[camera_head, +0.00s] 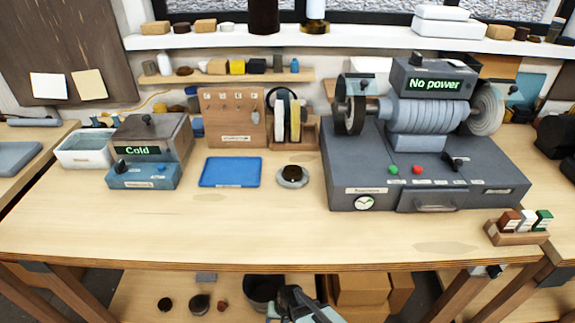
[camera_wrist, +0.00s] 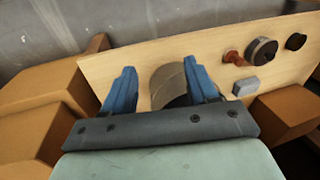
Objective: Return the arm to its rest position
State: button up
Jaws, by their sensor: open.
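My gripper (camera_wrist: 158,80) is open, with its two blue fingers spread apart in the wrist view. A dark bin (camera_wrist: 170,88) shows between and beyond the fingers; I cannot tell how far away it is. Nothing is visibly held. In the head view, part of my arm shows at the bottom centre, in front of the workbench's front edge and over the lower shelf. The fingertips cannot be made out clearly there.
The wooden workbench (camera_head: 120,225) carries a "Cold" station (camera_head: 145,175), a blue mat (camera_head: 231,171), a round holder (camera_head: 292,180) and a grey "No power" machine (camera_head: 345,165). Below, the lower shelf (camera_head: 135,300) bears the dark bin (camera_head: 262,288), cardboard boxes (camera_head: 360,290) and small round parts (camera_head: 200,303).

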jog(key=s+d+g+h, duration=0.2)
jog(key=s+d+g, duration=0.5)
jog(key=s+d, duration=1.3)
jog(key=shift+d+m+h, duration=0.3)
jog(key=shift+d, duration=0.1)
jog(key=shift+w, duration=0.1)
dwell(0.3)
